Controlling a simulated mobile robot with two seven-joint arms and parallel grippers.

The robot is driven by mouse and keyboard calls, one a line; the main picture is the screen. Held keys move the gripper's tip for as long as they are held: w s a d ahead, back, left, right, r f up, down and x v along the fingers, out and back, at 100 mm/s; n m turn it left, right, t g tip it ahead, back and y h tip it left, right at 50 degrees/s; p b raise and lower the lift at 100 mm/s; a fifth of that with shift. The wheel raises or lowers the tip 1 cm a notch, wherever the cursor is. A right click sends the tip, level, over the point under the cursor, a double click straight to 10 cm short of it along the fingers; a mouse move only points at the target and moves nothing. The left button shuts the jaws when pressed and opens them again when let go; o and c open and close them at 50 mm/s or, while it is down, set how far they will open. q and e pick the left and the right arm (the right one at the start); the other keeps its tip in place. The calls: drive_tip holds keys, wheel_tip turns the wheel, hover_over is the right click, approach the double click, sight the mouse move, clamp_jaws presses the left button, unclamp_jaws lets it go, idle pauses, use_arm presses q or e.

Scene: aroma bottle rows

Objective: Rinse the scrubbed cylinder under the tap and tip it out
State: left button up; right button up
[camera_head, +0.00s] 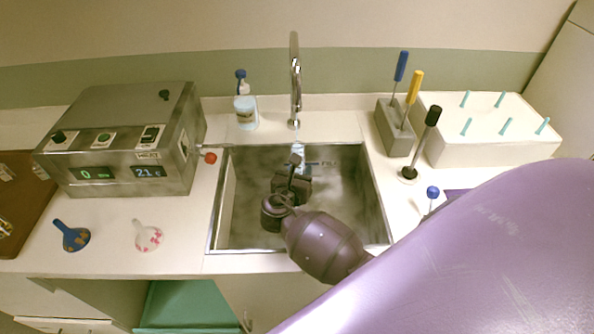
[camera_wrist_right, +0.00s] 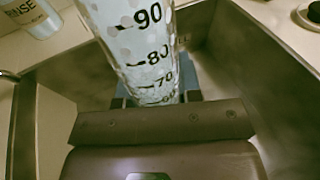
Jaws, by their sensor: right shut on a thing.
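My right gripper (camera_head: 294,176) is over the sink (camera_head: 347,205) and shut on a clear measuring cylinder (camera_head: 297,152). The right wrist view shows the cylinder (camera_wrist_right: 145,50) between the blue finger pads, with black marks 90, 80 and 70 and pale spots on its wall. The 90 mark is uppermost in that view. Its base is hidden behind the gripper. In the head view the cylinder is small and partly covered, just in front of the tap (camera_head: 296,80). I cannot tell whether water is running. My left gripper is not in view.
A rinse bottle (camera_head: 245,112) stands behind the sink at left. A grey control box (camera_head: 120,145) and two funnels (camera_head: 71,236) are on the left counter. At right are a brush holder (camera_head: 393,130), a black-handled brush (camera_head: 432,116) and a white peg block (camera_head: 490,150).

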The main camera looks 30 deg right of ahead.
drive_tip(key=shift+s+a, duration=0.65)
drive_tip(key=shift+s, duration=0.35)
drive_tip(key=shift+s+a, duration=0.6)
drive_tip(key=shift+s, duration=0.4)
